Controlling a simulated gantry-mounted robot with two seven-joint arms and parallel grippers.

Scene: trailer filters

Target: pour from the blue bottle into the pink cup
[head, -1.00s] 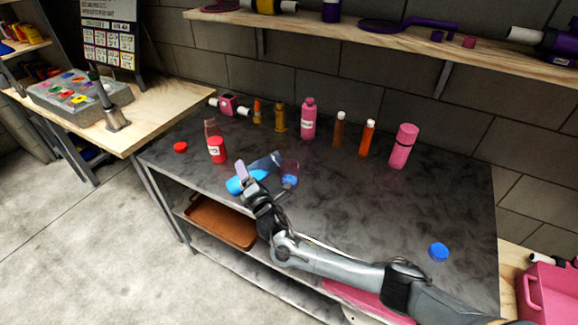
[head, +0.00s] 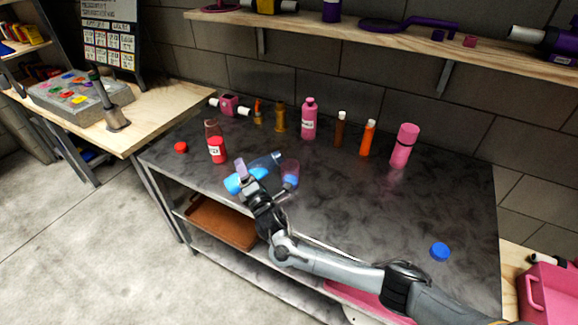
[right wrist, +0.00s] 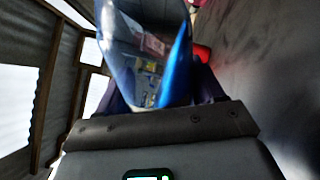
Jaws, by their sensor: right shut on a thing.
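My right gripper (head: 253,178) is shut on the blue bottle (head: 266,162), a clear bottle with blue liquid, and holds it tipped over near the front edge of the dark table. Its clear end points up and right, towards the pink cup. The bottle also fills the top of the right wrist view (right wrist: 150,50). The pink cup (head: 291,168) is see-through and stands just right of the bottle, with blue showing in its lower part. I cannot tell whether the bottle touches the cup or whether liquid is flowing. My left gripper is out of view.
A red bottle (head: 217,150) and a red cap (head: 181,147) are at the left. Several pink, brown and orange bottles stand along the back. A blue cap (head: 440,251) lies at the right. The table's middle right is clear.

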